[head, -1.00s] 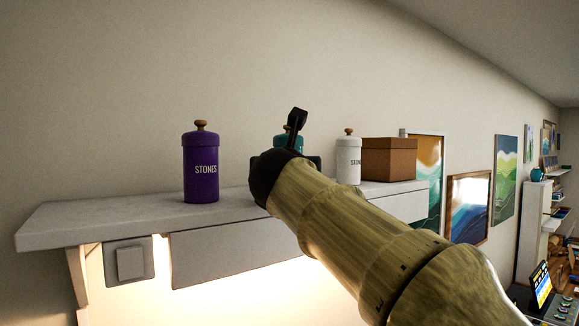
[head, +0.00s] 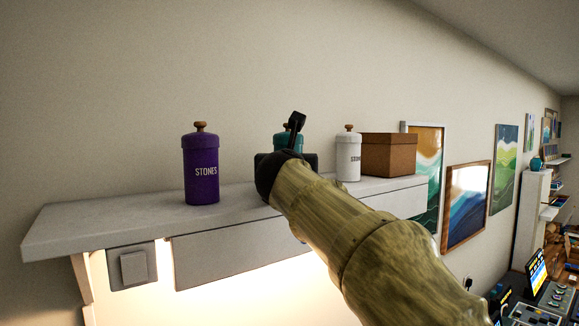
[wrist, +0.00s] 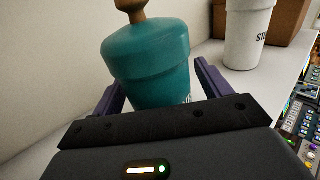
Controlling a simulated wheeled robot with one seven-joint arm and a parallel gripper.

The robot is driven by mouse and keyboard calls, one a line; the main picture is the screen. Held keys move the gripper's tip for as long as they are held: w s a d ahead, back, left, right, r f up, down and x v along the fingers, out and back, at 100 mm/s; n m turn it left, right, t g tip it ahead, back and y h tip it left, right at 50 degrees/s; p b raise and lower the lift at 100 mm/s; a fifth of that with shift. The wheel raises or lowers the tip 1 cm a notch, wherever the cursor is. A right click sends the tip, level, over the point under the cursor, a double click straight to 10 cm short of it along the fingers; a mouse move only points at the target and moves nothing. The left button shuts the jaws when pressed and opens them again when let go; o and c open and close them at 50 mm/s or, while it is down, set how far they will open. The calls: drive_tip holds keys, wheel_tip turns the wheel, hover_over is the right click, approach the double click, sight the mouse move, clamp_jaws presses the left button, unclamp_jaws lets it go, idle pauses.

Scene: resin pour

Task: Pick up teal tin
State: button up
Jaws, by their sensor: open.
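The teal tin (wrist: 150,60) has a wooden knob on its lid and fills the middle of the wrist view. In the head view only its top (head: 283,140) shows, behind my arm. My gripper (wrist: 160,92) is open, with one purple finger on each side of the tin's body. A narrow gap seems to show on the left, but I cannot tell whether either finger touches it. The tin's lower part is hidden behind the gripper's body. The tin appears upright on the white shelf (head: 110,225).
A purple tin (head: 201,168) marked STONES stands to the left on the shelf. A white tin (head: 347,158) and a brown box (head: 390,154) stand close on the right. The wall (head: 120,90) is behind the shelf.

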drive_tip(key=c, duration=1.1)
drive_tip(key=shift+s+d+r, duration=0.1)
drive_tip(key=shift+r, duration=3.45)
drive_tip(key=s+d+b, duration=0.6)
drive_tip(key=s+d, duration=0.5)
drive_tip(key=s, duration=0.5)
drive_tip(key=shift+s, duration=0.15)
